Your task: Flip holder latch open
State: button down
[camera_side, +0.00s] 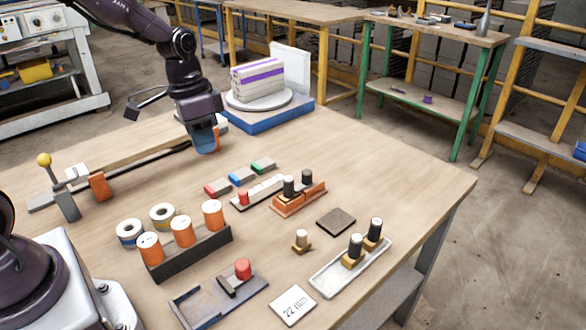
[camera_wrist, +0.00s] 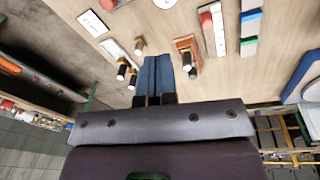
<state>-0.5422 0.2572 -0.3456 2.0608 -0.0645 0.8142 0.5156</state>
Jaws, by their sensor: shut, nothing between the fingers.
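My gripper (camera_side: 207,140) hangs above the table near its back middle, pointing down, with its fingers together and empty. In the wrist view its blue fingers (camera_wrist: 155,75) lie side by side. An orange holder (camera_side: 300,198) with dark cylinders stands right of and nearer the camera than my gripper; it also shows in the wrist view (camera_wrist: 187,44). A grey tray (camera_side: 195,306) with a dark bar and a red knob (camera_side: 243,269) lies at the front. I cannot tell which part is the holder latch. My gripper touches none of these.
Small coloured blocks (camera_side: 241,176) and a white strip (camera_side: 262,190) lie near the middle. A white tray (camera_side: 350,268) with two pegs stands front right. A blue-based turntable (camera_side: 265,118) bears a striped brick (camera_side: 257,80) behind.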

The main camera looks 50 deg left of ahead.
jog(key=w+a+f+m+t+h, duration=0.2)
jog(key=w+f+m, duration=0.1)
jog(key=w+m, duration=0.5)
jog(key=w+a+f+m+t+h, duration=0.1)
jog(key=w+f+m, duration=0.3)
jog(key=w+m, duration=0.4)
jog(key=shift+w+a+f+t+h, duration=0.3)
jog(key=shift+w+a+t+h, duration=0.05)
jog(key=shift+t+h, duration=0.25)
jog(key=x, duration=1)
